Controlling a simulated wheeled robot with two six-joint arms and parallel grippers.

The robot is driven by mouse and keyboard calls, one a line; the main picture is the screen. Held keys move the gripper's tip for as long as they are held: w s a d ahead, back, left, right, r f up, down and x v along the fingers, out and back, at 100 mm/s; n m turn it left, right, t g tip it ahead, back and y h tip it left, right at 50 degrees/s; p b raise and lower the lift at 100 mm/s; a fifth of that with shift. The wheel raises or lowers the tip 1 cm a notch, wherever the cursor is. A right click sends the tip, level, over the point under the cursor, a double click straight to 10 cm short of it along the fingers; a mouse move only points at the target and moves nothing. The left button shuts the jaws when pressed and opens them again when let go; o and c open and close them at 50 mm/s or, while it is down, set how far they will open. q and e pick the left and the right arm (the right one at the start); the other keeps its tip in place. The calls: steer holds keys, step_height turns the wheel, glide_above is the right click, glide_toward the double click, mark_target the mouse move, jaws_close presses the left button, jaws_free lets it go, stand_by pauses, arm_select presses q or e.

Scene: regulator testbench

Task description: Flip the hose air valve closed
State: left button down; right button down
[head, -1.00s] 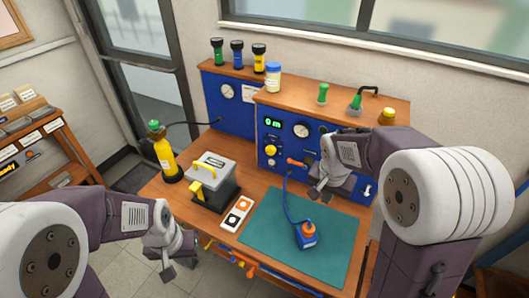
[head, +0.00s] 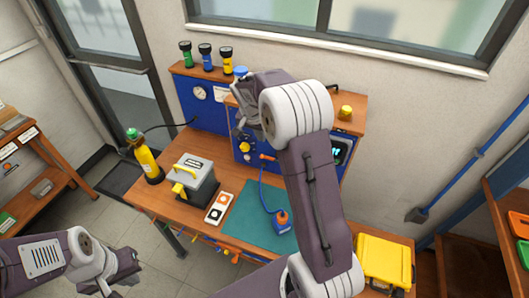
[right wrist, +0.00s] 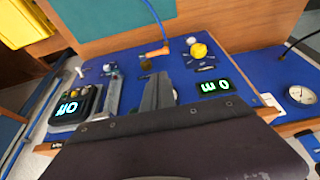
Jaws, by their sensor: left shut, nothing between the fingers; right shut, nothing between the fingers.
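An orange lever (head: 268,157), where a blue hose (head: 263,190) meets the blue front panel (head: 243,153), looks like the hose air valve. In the right wrist view the orange lever (right wrist: 158,51) lies roughly sideways across the end of the hose (right wrist: 158,18). My right gripper (head: 240,132) is in front of the panel's upper left part, apart from the lever. In the right wrist view its shut, empty fingers (right wrist: 158,90) point toward the panel. My left gripper (head: 122,280) is shut and empty at the lower left, away from the bench. My right arm hides much of the panel's right side.
A yellow knob (right wrist: 199,50) and a lit display (right wrist: 215,87) sit beside the lever. A grey box with yellow handle (head: 190,180), a yellow bottle (head: 147,160) and a button box (head: 219,208) stand on the bench. The green mat (head: 245,222) holds a blue device (head: 281,222).

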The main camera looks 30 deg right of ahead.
mark_target(269, 158)
steer(key=p+x, duration=0.3)
steer(key=x, duration=1.1)
steer(key=shift+a, duration=0.15)
steer(key=shift+s+f, duration=0.1)
steer(key=shift+s, duration=0.05)
